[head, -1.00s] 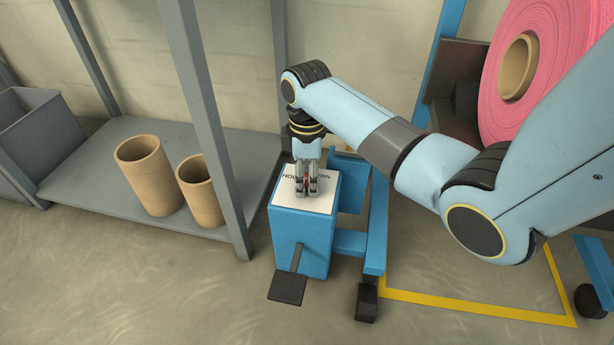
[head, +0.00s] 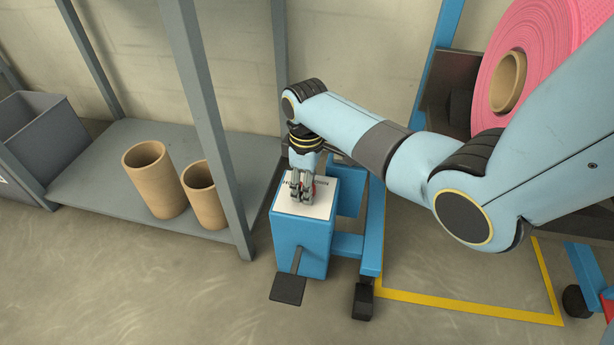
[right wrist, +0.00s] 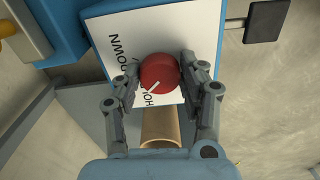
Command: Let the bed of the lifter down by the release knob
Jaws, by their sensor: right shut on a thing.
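The red release knob (right wrist: 159,73) sits on a white plate (right wrist: 190,22) with black words "DOWN" and one starting "HO", partly hidden. My right gripper (right wrist: 158,72) has a finger on each side of the knob and is shut on it. In the head view the right gripper (head: 302,200) stands over the blue lifter housing (head: 300,245) and hides most of the knob. The lifter's bed is not clearly seen. My left gripper is out of view.
A pink roll (head: 487,90) with a brown core stands at the right, partly behind my right arm. A black pedal (head: 288,289) juts from the housing. Brown tubes (head: 160,192) (head: 207,205) stand on a grey shelf (head: 90,195) at left. Yellow tape (head: 460,305) marks the floor.

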